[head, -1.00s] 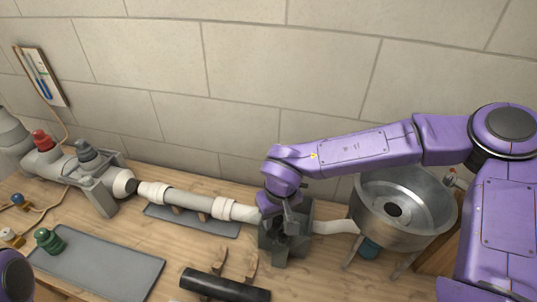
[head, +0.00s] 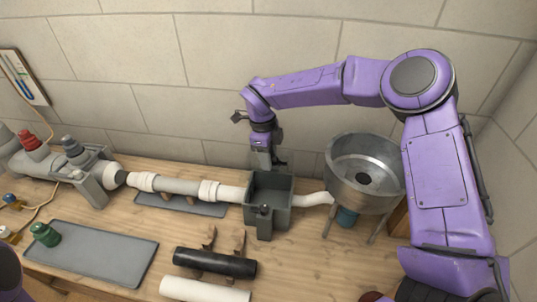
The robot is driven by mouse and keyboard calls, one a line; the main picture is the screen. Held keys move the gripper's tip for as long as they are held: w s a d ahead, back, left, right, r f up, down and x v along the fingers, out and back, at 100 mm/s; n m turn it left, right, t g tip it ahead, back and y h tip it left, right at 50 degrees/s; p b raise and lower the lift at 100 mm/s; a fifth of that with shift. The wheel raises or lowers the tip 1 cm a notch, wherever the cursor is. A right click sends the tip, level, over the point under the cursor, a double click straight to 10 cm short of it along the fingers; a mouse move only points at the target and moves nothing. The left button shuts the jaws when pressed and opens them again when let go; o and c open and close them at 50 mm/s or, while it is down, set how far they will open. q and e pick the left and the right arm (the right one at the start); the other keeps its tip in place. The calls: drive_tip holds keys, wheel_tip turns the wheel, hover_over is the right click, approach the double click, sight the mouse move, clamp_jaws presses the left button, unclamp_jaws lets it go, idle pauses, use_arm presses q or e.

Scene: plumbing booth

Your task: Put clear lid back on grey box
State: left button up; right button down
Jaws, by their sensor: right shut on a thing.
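The grey box (head: 284,207) stands on the bench in the pipe line, between the white pipe on its left and the sink bowl's pipe on its right. Its top looks open and I see into its dark inside. My right gripper (head: 266,166) points down at the back edge of the box. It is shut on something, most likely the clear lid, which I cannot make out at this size. Whether the held thing touches the box cannot be told. My left gripper is out of view; only a bit of my left arm shows at the lower left.
A metal sink bowl (head: 365,178) on legs stands right of the box. A black pipe (head: 215,263) on wooden rests and a white pipe (head: 205,290) lie in front. A grey mat (head: 95,255) with a green fitting (head: 45,234) is at left. The wall is close behind.

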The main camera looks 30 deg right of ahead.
sight(271, 172)
drive_tip(key=shift+w+d+f, duration=0.1)
drive_tip(key=shift+w+f, duration=0.1)
drive_tip(key=shift+w, duration=0.25)
drive_tip(key=shift+s+f+b, duration=0.15)
drive_tip(key=shift+s+b, duration=0.25)
drive_tip(key=shift+b, duration=0.05)
drive_tip(key=shift+s+b, duration=0.55)
drive_tip(key=shift+s, duration=0.5)
drive_tip(key=shift+s+f+b, duration=0.1)
drive_tip(key=shift+f+b, duration=0.2)
drive_tip(key=w+f+b, duration=0.1)
drive_tip(key=w+f, duration=0.1)
drive_tip(key=f, duration=0.1)
drive_tip(key=shift+b, duration=0.35)
drive_tip(key=shift+s+f, duration=0.1)
drive_tip(key=shift+f, duration=0.15)
drive_tip(key=shift+s+b, duration=0.25)
drive_tip(key=shift+b, duration=0.05)
drive_tip(key=shift+s+f, duration=0.2)
drive_tip(key=shift+f, duration=0.05)
use_arm(q)
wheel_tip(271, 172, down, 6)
drive_tip(key=b, duration=0.1)
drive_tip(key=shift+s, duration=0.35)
use_arm(e)
wheel_tip(271, 172, down, 3)
drive_tip(key=shift+w+r, duration=0.15)
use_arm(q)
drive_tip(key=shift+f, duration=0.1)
